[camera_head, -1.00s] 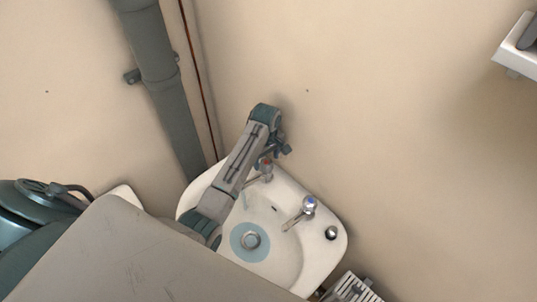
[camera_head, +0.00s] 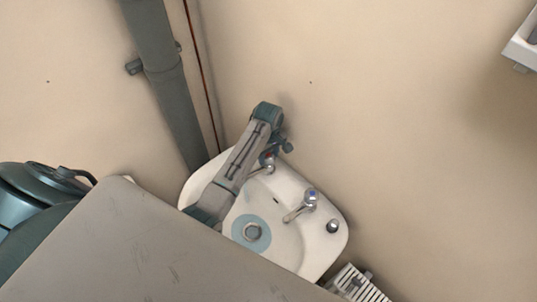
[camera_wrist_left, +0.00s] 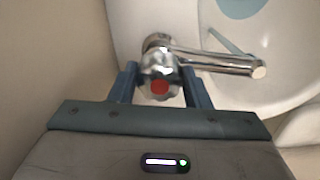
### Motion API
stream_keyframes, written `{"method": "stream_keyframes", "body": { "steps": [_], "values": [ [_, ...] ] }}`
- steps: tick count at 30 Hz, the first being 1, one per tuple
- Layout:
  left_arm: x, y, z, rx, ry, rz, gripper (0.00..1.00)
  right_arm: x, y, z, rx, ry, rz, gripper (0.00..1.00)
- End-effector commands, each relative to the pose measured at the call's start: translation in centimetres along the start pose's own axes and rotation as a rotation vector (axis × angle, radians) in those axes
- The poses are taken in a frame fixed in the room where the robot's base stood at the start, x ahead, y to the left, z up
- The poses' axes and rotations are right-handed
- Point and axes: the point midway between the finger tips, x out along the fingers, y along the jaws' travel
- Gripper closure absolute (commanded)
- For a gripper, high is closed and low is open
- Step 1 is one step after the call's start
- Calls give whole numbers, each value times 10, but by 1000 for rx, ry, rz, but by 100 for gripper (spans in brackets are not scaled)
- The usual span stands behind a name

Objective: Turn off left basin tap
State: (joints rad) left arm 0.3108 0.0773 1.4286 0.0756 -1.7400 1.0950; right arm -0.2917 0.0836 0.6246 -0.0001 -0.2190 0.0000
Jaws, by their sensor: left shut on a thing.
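The left basin tap, chrome with a red dot on its knob, stands at the back left of the white basin (camera_head: 315,262). In the head view the tap (camera_head: 267,160) is partly hidden by my left arm. In the left wrist view the tap knob (camera_wrist_left: 159,87) sits between the two blue fingers of my left gripper (camera_wrist_left: 162,84), which is shut on it. The tap's spout (camera_wrist_left: 225,64) points right, over the basin. A thin pale-blue streak (camera_wrist_left: 231,42) shows beside the spout; it looks like water. My left gripper (camera_head: 277,150) reaches the tap from behind. My right gripper is not in view.
A second tap with a blue mark (camera_head: 308,199) stands to the right on the basin. A pale-blue disc surrounds the drain (camera_head: 252,232). A thick grey pipe (camera_head: 165,85) runs down the wall at left. A white slatted rack (camera_head: 357,284) is at lower right.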

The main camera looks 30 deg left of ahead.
Motion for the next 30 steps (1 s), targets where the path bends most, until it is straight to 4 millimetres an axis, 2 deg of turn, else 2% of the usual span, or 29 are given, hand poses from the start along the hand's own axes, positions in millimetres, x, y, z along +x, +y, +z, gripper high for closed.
{"method": "stream_keyframes", "body": {
  "steps": [11,30],
  "values": [
    [0,-1,-1,187,2,-1,80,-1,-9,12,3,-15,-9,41],
    [0,-1,-2,789,3,-1,80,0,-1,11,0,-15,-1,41]
  ]
}}
